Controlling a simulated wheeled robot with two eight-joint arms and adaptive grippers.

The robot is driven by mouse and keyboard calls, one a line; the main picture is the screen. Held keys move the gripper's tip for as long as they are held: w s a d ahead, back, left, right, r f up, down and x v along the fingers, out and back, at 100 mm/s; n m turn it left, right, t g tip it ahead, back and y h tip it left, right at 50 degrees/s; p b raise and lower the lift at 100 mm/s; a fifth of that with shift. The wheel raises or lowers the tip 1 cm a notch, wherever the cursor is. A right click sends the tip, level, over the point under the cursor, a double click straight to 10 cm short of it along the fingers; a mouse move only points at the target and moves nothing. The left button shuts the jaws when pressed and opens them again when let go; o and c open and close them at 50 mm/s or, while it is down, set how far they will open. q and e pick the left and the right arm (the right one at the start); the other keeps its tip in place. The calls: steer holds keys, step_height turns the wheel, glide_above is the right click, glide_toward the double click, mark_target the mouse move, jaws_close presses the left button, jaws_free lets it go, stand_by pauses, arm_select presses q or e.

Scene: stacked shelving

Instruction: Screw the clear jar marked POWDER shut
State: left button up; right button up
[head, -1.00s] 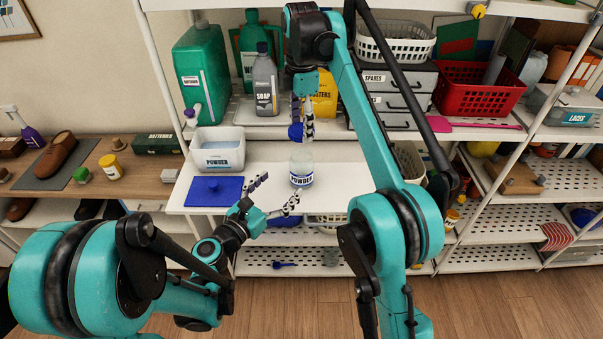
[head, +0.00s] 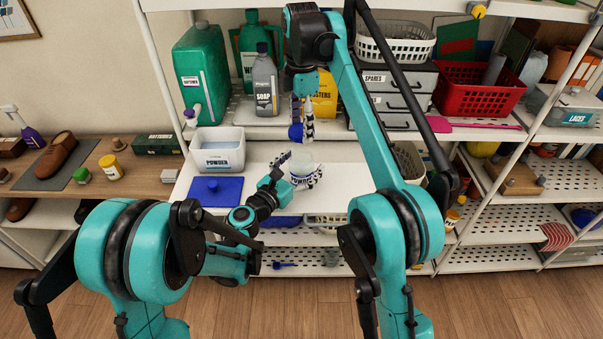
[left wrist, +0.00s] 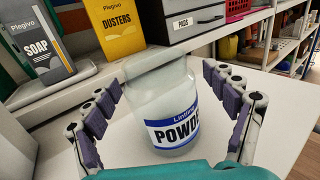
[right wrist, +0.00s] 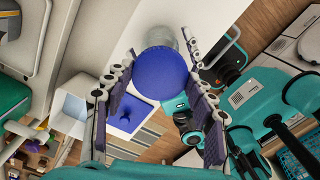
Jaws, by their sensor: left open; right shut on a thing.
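The clear jar (head: 301,170) marked POWDER stands upright on the white shelf board, with its mouth uncovered. My left gripper (head: 302,172) is open, with its fingers on either side of the jar; the left wrist view shows gaps between the jar (left wrist: 163,105) and the fingers. My right gripper (head: 301,117) points down above the jar, shut on a round blue lid (head: 296,132). The lid (right wrist: 162,72) also shows between its fingers in the right wrist view. The lid is held clear of the jar's mouth.
A white tub (head: 218,158) marked POWDER stands left of the jar, with a flat blue cover (head: 213,191) in front of it. A soap bottle (head: 264,85), a yellow dusters box (head: 322,98) and grey drawers (head: 395,78) stand behind, on the higher level.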

arm_select(q)
steer(key=c, duration=1.8)
arm_select(e)
glide_above(302, 156)
steer(key=shift+w+f, duration=0.1)
steer(key=shift+f, duration=2.45)
steer(key=shift+f, duration=0.1)
steer(key=shift+f, duration=0.75)
steer(key=shift+f, duration=0.6)
